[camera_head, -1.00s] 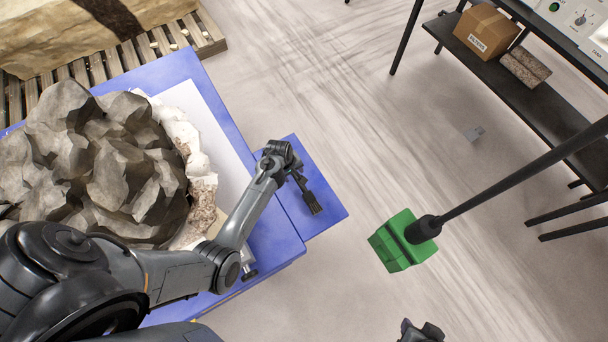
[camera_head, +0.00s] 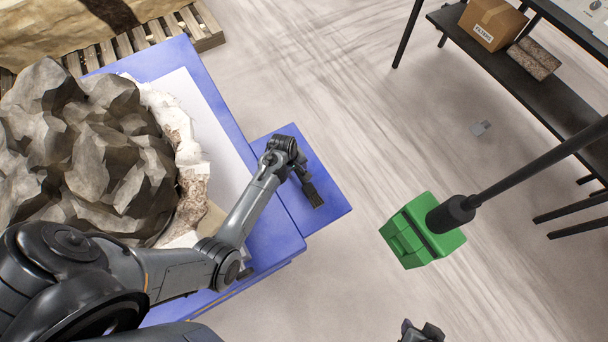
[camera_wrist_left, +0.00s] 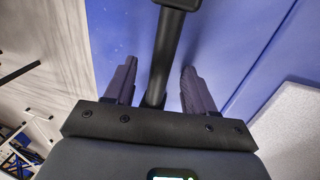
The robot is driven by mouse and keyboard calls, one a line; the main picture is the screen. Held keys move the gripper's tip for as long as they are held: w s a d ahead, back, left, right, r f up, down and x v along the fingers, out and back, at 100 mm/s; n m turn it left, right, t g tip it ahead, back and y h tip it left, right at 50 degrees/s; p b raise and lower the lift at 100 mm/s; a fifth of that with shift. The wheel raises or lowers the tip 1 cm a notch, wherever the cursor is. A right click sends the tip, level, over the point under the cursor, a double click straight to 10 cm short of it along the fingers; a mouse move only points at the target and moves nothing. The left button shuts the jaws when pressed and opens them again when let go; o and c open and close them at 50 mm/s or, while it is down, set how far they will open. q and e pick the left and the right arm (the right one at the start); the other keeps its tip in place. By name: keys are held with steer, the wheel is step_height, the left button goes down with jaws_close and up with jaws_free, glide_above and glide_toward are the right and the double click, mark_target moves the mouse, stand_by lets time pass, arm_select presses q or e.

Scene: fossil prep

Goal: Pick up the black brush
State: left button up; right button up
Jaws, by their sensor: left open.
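The black brush (camera_head: 313,196) shows as a dark block at the end of my left gripper, over the small blue side surface (camera_head: 327,213). In the left wrist view the brush (camera_wrist_left: 178,4) has its dark handle running down between the two fingers, with its head at the top edge. My left gripper (camera_head: 301,174) is open, with its fingers (camera_wrist_left: 159,68) on either side of the handle. Gaps show between handle and fingers. The handle's near end is hidden by the gripper body. A dark piece at the bottom edge appears to be my right gripper (camera_head: 422,332), mostly cut off.
A large grey rock (camera_head: 85,150) with a white jacket edge sits on the blue table (camera_head: 215,75), left of my left forearm. A green block (camera_head: 422,231) on a black arm stands to the right. A black shelf (camera_head: 500,75) with a cardboard box (camera_head: 491,24) is at upper right.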

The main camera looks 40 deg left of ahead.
arm_select(q)
jaws_close()
stand_by(0.4)
